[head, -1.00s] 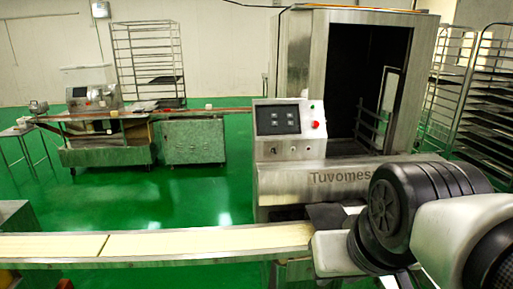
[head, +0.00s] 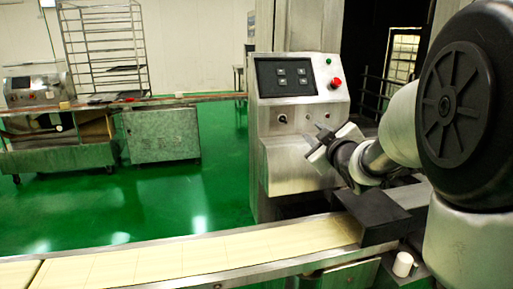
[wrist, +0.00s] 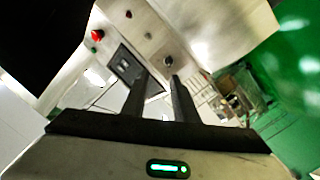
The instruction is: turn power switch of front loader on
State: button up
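The front loader (head: 292,165) is a steel machine with a sloped control box. Its face carries a dark button panel (head: 286,77), a green button (head: 328,61) and a red button (head: 335,83). My gripper (head: 318,139) is in front of the box. In the wrist view my gripper (wrist: 158,76) is open and empty, with a round switch (wrist: 168,61) just beyond its fingertips. Contact cannot be told, nor which switch is power.
A conveyor with pale dough sheet (head: 190,257) runs across the front. A dark block (head: 372,215) and a small white cylinder (head: 402,264) stand at its right end. A wire rack (head: 104,48) and another machine (head: 38,92) are at the back left. Green floor between is clear.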

notch_tip(320, 180, down, 3)
jog(key=w+a+n+y+b, duration=0.1)
jog(key=w+n, duration=0.1)
jog(key=b, duration=0.1)
send_near(284, 120)
jog(key=shift+t+y, duration=0.3)
jog(key=w, duration=0.5)
jog(key=w+a, duration=0.1)
jog(key=w, duration=0.2)
jog(key=shift+f, duration=0.4)
jog(key=shift+c, duration=0.3)
grip_shut()
